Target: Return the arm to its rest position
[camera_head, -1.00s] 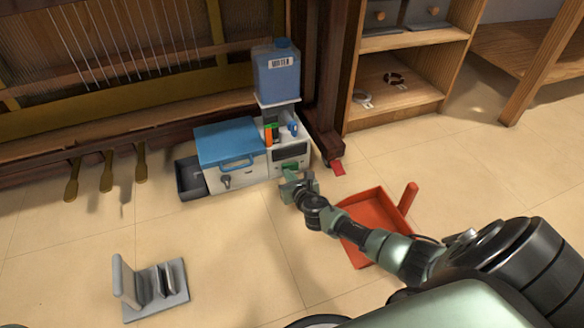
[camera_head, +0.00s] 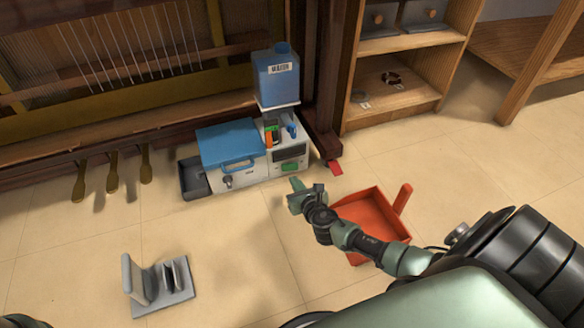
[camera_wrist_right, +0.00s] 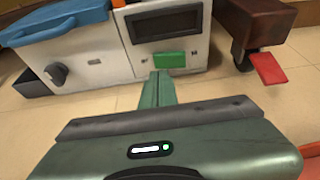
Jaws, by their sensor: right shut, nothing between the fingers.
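My right arm reaches in from the lower right in the head view. Its gripper (camera_head: 298,188) is shut and empty, just in front of the white machine (camera_head: 290,157). In the right wrist view the shut fingers (camera_wrist_right: 157,82) point at the machine's front, below and beside a green button (camera_wrist_right: 169,60). A gap of floor shows between the fingertips and the machine in the head view. The machine has a blue lid (camera_head: 230,142) and a dark display (camera_wrist_right: 164,25). My left gripper is not in view.
A red tray (camera_head: 372,218) lies on the floor close beside my right arm. A grey stand (camera_head: 160,287) is at the lower left. A blue water jug (camera_head: 275,75) sits above the machine. A wooden shelf (camera_head: 400,100) stands behind. Floor between stand and machine is clear.

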